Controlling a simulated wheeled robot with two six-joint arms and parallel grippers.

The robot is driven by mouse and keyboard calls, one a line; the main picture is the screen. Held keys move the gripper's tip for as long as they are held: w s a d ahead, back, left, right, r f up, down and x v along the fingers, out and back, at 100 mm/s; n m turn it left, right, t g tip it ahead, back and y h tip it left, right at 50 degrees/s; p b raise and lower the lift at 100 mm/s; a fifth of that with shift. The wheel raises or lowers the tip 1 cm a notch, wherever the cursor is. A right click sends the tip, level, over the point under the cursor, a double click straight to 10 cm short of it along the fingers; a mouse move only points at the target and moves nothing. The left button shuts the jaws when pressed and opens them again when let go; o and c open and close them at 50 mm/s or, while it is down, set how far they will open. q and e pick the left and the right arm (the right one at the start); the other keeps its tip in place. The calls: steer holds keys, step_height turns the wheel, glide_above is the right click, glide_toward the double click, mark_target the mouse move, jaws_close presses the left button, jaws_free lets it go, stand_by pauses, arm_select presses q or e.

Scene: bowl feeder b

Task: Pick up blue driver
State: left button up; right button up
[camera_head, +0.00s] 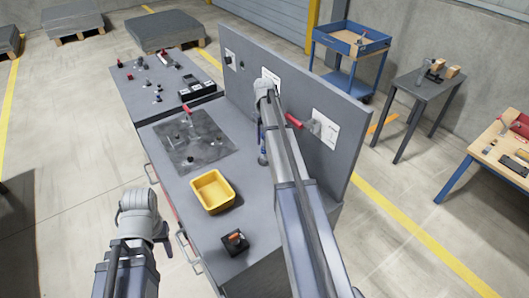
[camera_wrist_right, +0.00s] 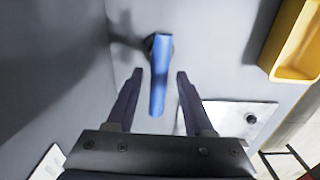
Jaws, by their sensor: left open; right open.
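The blue driver (camera_wrist_right: 160,80) shows in the right wrist view as a blue handle with a dark round part at its far end. My right gripper (camera_wrist_right: 155,78) is open, with one dark finger on each side of the handle. A gap shows between the handle and each finger, and the handle is not gripped. In the head view my right arm reaches over the bench beside the upright panel and hides most of what is under it. My left arm is at the lower left, with its fingers out of sight.
A yellow bin (camera_head: 213,191) stands on the grey bench, beside a dark mat (camera_head: 190,140) with small parts. The upright grey panel (camera_head: 340,100) carries red-handled items and labels. It borders the bench on the right.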

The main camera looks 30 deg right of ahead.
steer(key=b, duration=0.5)
glide_above(264, 155)
steer(key=f, duration=0.5)
steer(key=shift+w+d+f, duration=0.1)
steer(key=shift+w+d, duration=0.05)
steer(key=shift+d, duration=0.05)
steer(key=shift+c, duration=0.2)
jaws_close()
stand_by(0.5)
